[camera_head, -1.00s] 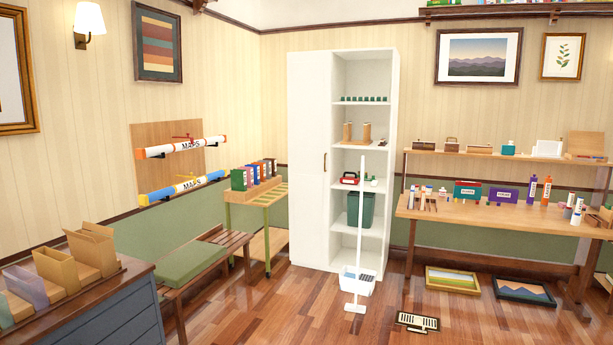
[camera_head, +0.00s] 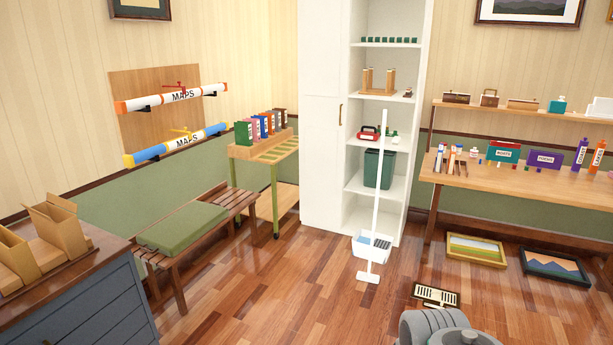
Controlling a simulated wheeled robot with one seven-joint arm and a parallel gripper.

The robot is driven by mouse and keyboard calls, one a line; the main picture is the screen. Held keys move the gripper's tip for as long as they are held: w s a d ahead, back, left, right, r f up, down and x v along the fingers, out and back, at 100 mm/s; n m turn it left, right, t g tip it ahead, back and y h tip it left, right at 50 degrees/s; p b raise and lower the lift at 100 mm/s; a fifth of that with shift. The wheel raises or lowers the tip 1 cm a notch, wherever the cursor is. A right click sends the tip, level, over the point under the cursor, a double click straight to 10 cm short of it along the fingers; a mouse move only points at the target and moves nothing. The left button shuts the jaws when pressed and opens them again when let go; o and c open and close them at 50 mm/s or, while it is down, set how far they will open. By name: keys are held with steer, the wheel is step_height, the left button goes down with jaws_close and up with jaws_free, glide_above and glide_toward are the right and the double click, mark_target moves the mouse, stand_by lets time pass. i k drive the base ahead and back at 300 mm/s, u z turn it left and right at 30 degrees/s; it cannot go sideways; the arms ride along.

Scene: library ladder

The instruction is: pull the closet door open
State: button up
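The tall white closet stands against the back wall, right of the picture's middle. Its closet door (camera_head: 320,150) on the left half looks shut. A small brass handle (camera_head: 340,115) sits near the door's right edge. The right half has open shelves (camera_head: 385,210) holding small items, a red case and a dark green bin. A grey rounded part (camera_head: 440,328) at the bottom edge looks like part of my own arm. My gripper's fingers are not in view.
A white mop with a bucket (camera_head: 372,249) stands before the open shelves. A floor vent (camera_head: 435,295) lies to its right. Wooden floor in front of the door is clear.

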mark_target(324, 26)
steer(key=u, duration=0.5)
steer(key=i, duration=3.15)
steer(key=z, duration=0.25)
steer(key=i, duration=2.85)
steer(key=z, duration=0.5)
